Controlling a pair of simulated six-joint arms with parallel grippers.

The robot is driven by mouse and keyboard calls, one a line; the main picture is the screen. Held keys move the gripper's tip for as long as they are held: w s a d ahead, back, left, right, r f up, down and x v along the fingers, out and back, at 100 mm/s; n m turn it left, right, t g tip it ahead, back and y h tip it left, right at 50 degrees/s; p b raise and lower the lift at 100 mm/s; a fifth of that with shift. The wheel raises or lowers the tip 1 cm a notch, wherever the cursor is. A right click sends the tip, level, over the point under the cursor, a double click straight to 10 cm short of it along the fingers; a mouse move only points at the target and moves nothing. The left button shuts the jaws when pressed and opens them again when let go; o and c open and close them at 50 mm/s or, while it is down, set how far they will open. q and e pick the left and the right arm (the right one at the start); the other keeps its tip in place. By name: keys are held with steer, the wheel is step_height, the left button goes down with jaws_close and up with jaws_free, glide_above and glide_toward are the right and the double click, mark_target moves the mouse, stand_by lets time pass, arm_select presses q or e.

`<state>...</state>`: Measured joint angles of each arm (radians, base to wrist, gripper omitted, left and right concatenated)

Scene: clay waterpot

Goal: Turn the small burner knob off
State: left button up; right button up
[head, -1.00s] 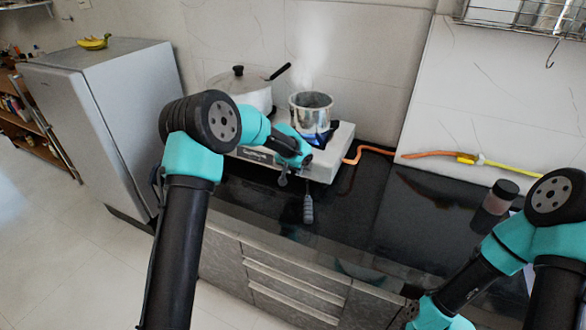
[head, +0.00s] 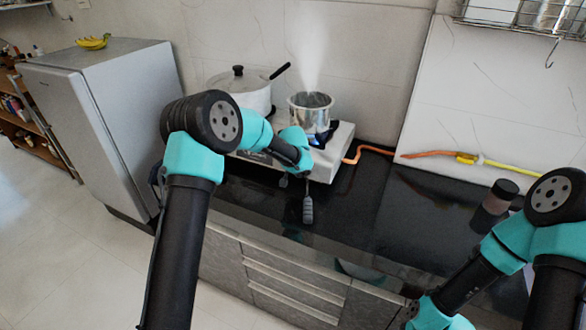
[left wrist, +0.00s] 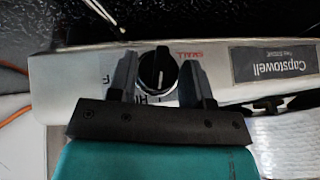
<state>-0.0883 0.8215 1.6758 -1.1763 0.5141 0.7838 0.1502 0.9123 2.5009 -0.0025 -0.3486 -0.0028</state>
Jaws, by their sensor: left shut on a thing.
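The small burner knob (left wrist: 158,70) is black and round with a white pointer line, on the stove's front panel beside a red label reading SMALL. My left gripper (left wrist: 157,80) has one finger on each side of it and is shut on it. In the head view my left gripper (head: 303,163) is at the stove's front right, where my arm hides the knob. The white stove (head: 343,147) carries an open metal pot (head: 312,118) on its right burner, with a little blue flame beneath. My right gripper (head: 409,311) is low at the bottom edge, its fingers unclear.
A lidded white pot (head: 255,98) stands on the left burner. An orange hose (head: 376,150) runs right from the stove. A dark-lidded jar (head: 495,200) stands on the black counter (head: 400,225) near my right arm. A grey-handled utensil (head: 308,208) lies before the stove.

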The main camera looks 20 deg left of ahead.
arm_select(q)
steer(key=m+y, duration=0.1)
steer(key=t+y, duration=0.1)
steer(key=y, duration=0.1)
steer(key=shift+d+f+m, duration=0.1)
steer(key=shift+d+m, duration=0.15)
steer(key=shift+m, duration=0.15)
steer(key=shift+s+d+f+m+t+y, duration=0.1)
steer(key=shift+f+m+t+y, duration=0.05)
steer(key=shift+m+t+y, duration=1)
steer(key=shift+s+d+f+m+t+y, duration=0.1)
steer(key=shift+f+m+t+y, duration=0.1)
steer(key=shift+m+t+y, duration=0.95)
steer(key=shift+d+f+m+t+y, duration=0.15)
steer(key=shift+m+t+y, duration=0.45)
steer(key=shift+y, duration=1)
steer(key=shift+a, duration=0.15)
steer(key=o, duration=0.9)
